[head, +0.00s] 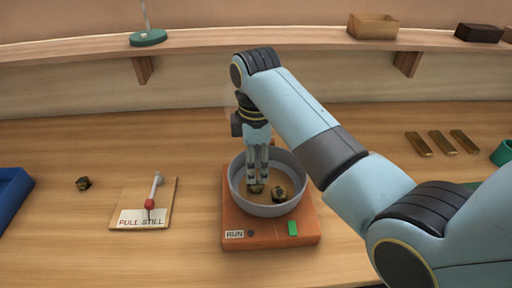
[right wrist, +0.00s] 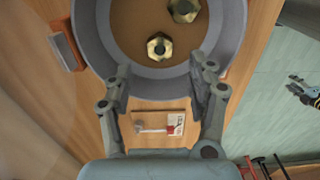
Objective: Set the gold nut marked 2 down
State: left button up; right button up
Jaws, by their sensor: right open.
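Two gold nuts lie in a grey round pan; no number is legible on either, so I cannot tell which is marked 2. One nut (head: 256,189) is right under my right gripper (head: 258,178); the other nut (head: 279,194) lies just right of it. In the right wrist view the nearer nut (right wrist: 159,47) sits on the pan's brown floor beyond and between the spread fingers, and the second nut (right wrist: 184,10) is farther up. The right gripper (right wrist: 163,72) is open, pointing down into the pan (head: 266,210). My left gripper is not in view.
The pan stands on an orange base (head: 270,236) labelled RUN, with a green block. Left are a red-knobbed lever board (head: 130,195) labelled PULL STILL, a dark gold nut (head: 83,183) and a blue tray (head: 12,195). Several gold bars (head: 442,143) lie right. Table between is clear.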

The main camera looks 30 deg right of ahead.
aim_at(256, 184)
notch_tip(256, 184, up, 6)
jog(key=shift+f+b, duration=0.1)
jog(key=shift+b, duration=0.2)
jog(key=shift+f, duration=0.1)
dwell(0.3)
